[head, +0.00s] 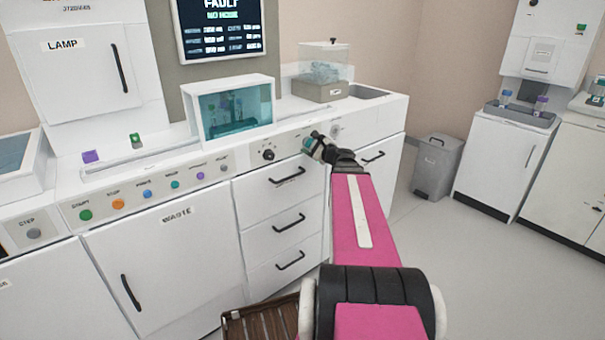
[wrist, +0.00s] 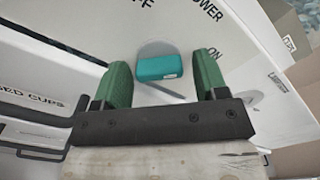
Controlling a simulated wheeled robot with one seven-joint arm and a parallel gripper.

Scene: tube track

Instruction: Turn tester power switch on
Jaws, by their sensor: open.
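The tester's power switch (wrist: 159,67) shows in the wrist view as a teal bar-shaped knob on a round grey plate. The plate sits on a white panel with POWER and ON printed on it, and a partly cut label ending in F. My gripper (wrist: 164,75) is open, with one green finger on each side of the knob. Gaps show between the knob and both fingers. In the head view my gripper (head: 315,146) is at the counter's front panel, right of a black knob, and largely covers the switch.
Several coloured buttons (head: 147,194) line the panel on the left. Drawers with black handles (head: 288,221) lie below. A screen (head: 221,28) reading FAULT hangs above a clear teal box (head: 236,108). A grey bin (head: 437,167) stands right; floor there is clear.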

